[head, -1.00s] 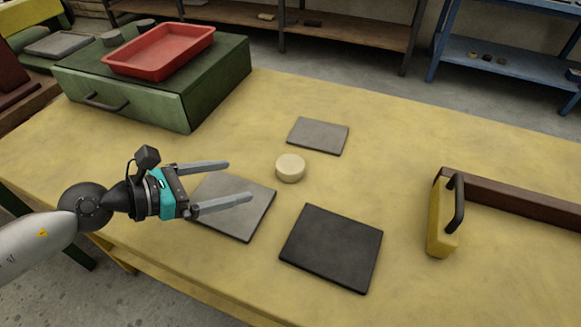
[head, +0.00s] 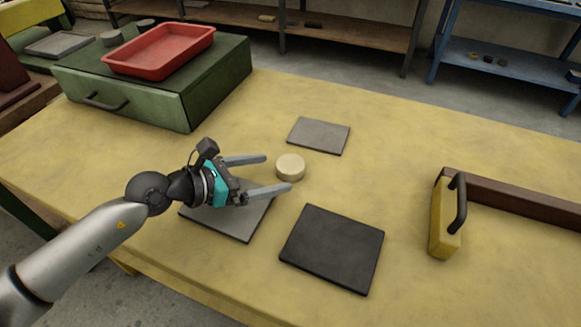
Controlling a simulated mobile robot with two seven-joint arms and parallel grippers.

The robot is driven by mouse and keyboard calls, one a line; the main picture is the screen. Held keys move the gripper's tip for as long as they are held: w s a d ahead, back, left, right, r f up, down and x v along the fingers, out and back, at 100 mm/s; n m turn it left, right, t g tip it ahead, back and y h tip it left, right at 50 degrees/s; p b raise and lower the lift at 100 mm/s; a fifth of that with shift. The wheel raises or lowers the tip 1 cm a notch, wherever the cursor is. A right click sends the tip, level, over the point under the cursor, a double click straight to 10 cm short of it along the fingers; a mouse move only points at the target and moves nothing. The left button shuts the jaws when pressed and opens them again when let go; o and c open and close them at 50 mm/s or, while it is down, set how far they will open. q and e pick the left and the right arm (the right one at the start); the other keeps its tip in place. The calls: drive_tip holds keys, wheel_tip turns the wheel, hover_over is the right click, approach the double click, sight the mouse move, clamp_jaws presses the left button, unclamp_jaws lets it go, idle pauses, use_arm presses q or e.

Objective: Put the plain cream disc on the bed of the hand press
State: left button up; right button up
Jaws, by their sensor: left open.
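The plain cream disc (head: 290,166) lies flat on the yellow table, between the small grey plate behind it and the plates in front. My left gripper (head: 278,172) is open and empty, its fingers pointing right at the disc. The far fingertip is just left of the disc; the near fingertip is just in front of it. I cannot tell whether either touches it. No hand press is clearly recognisable; a yellow-green and dark red structure is cut off at the upper left. My right gripper is not in view.
A small grey plate (head: 319,135), a larger grey plate (head: 236,223) under my left gripper and a black plate (head: 333,248) lie on the table (head: 400,130). A yellow block with a black handle (head: 443,225) stands right, by a brown bar (head: 520,197). A green drawer box (head: 130,95) carries a red tray (head: 160,52).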

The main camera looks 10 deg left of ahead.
sight(278, 170)
use_arm(q)
drive_tip(key=shift+b+x, duration=0.3)
drive_tip(key=shift+x, duration=1.5)
drive_tip(key=shift+r, duration=0.1)
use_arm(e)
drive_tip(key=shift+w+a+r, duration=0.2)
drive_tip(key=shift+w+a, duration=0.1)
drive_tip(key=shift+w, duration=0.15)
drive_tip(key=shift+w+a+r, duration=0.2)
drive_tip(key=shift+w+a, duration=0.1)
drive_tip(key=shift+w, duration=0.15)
use_arm(q)
drive_tip(key=shift+c, duration=0.2)
drive_tip(key=c, duration=1.4)
drive_tip(key=shift+c, duration=0.2)
drive_tip(key=shift+r, duration=0.1)
